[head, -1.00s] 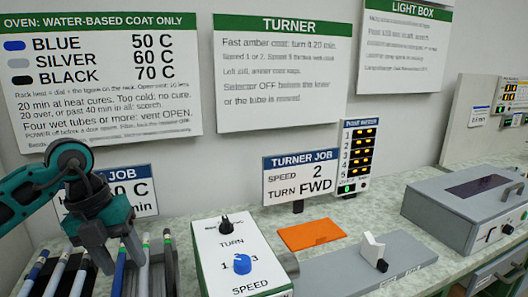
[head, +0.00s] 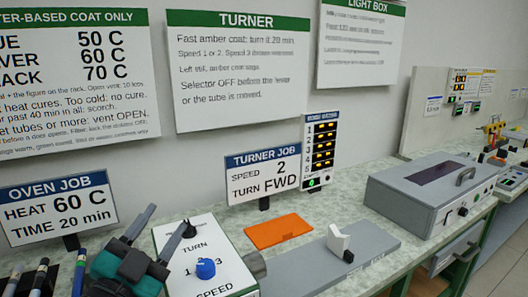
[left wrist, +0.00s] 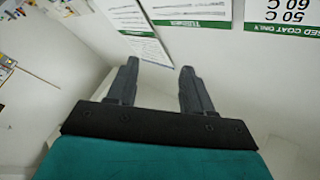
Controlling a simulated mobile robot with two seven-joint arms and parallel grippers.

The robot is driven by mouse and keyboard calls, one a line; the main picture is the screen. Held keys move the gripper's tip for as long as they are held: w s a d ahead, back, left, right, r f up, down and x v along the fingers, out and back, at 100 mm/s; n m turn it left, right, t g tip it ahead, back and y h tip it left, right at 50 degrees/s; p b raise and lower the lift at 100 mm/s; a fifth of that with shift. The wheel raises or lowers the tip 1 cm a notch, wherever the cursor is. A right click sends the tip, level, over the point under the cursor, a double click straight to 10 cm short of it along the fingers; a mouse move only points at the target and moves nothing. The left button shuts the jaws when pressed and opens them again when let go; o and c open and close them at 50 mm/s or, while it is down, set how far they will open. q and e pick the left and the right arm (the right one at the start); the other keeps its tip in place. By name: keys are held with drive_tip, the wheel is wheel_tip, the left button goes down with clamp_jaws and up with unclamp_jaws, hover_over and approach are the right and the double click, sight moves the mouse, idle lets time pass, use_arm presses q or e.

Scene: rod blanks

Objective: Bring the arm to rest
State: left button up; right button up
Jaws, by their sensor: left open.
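My left gripper (head: 169,217) is at the lower edge of the head view, a teal body with two dark fingers. It points up and away from me, in front of the left side of the turner's control box (head: 206,262). In the left wrist view its two fingers (left wrist: 160,66) stand apart with nothing between them, facing the wall and its signs. Whether it touches the box cannot be told. My right gripper is in neither view.
Several rods (head: 79,272) stand at the lower left, beside my left gripper. The oven job sign (head: 57,208) and turner job sign (head: 263,174) stand behind. An orange plate (head: 278,230), a grey turner bed (head: 345,262) and a grey lidded box (head: 430,195) lie to the right.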

use_arm(q)
drive_tip(key=s+a+f+n+g+y, duration=0.3)
drive_tip(key=s+f+n+g+y, duration=0.1)
drive_tip(key=f, duration=0.4)
drive_tip(key=s+a+f+n+g+y, duration=0.3)
drive_tip(key=f+n+g, duration=0.1)
drive_tip(key=f, duration=0.5)
drive_tip(key=s+d+f+g+h, duration=0.1)
drive_tip(key=s+f+g, duration=0.4)
drive_tip(key=s, duration=0.3)
drive_tip(key=s+d+f+g+h, duration=0.1)
drive_tip(key=s+f+g, duration=0.3)
drive_tip(key=s, duration=0.4)
drive_tip(key=w+d+f+t+b, duration=0.1)
drive_tip(key=w+f+t+b, duration=0.1)
drive_tip(key=f, duration=0.5)
drive_tip(key=w+d+f+t+h+b, duration=0.1)
drive_tip(key=w+d+f+t+b, duration=0.1)
drive_tip(key=w+f+t, duration=0.3)
drive_tip(key=shift+w+f+b, duration=0.25)
drive_tip(key=shift+f+b, duration=0.2)
drive_tip(key=shift+f, duration=0.45)
